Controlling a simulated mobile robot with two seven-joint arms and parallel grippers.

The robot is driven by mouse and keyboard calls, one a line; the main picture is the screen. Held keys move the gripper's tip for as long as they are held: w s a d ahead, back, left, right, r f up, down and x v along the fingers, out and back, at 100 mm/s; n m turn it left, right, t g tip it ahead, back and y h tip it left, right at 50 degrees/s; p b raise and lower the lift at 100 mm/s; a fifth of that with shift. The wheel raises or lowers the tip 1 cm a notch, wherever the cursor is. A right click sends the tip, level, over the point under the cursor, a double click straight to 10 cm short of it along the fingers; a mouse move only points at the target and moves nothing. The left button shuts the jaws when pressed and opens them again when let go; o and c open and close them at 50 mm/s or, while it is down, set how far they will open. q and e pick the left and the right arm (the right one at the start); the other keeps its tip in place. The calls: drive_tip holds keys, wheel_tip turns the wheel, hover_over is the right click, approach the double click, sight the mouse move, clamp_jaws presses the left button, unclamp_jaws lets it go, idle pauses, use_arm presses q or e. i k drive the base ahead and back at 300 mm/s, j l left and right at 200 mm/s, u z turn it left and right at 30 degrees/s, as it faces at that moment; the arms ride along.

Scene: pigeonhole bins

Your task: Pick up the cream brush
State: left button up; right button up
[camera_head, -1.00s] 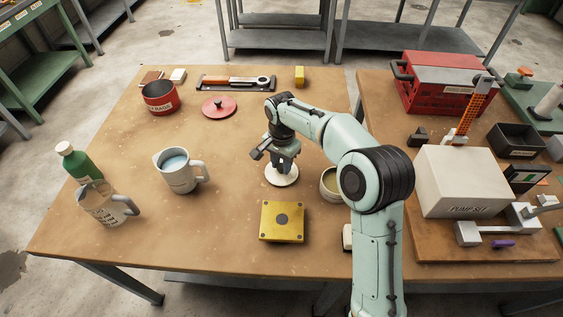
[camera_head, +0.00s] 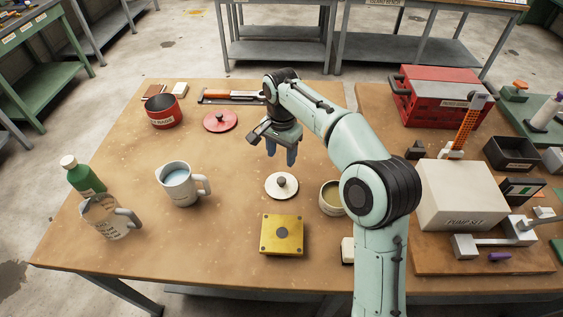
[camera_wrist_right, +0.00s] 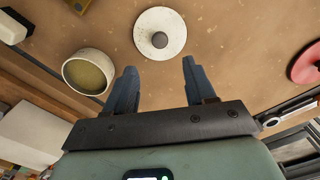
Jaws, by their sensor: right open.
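A small cream block with a dark underside (camera_head: 347,250), which may be the cream brush, lies at the table's front, partly hidden by my right arm. It also shows at the top left corner of the right wrist view (camera_wrist_right: 12,27). My right gripper (camera_head: 280,156) is open and empty, pointing down above the table behind the white lid (camera_head: 281,187). In the right wrist view the fingers (camera_wrist_right: 159,66) are spread with nothing between them; the cream block is well off to their left. My left gripper is not in view.
A cream-rimmed bowl (camera_head: 332,198) stands beside the lid, and a yellow plate (camera_head: 282,235) lies in front. Two jugs (camera_head: 182,184) and a green bottle (camera_head: 83,175) stand left. A red pot (camera_head: 164,111) and red lid (camera_head: 220,121) are behind. The left middle is clear.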

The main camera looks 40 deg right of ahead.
sight(347, 250)
drive_tip(key=k, duration=1.5)
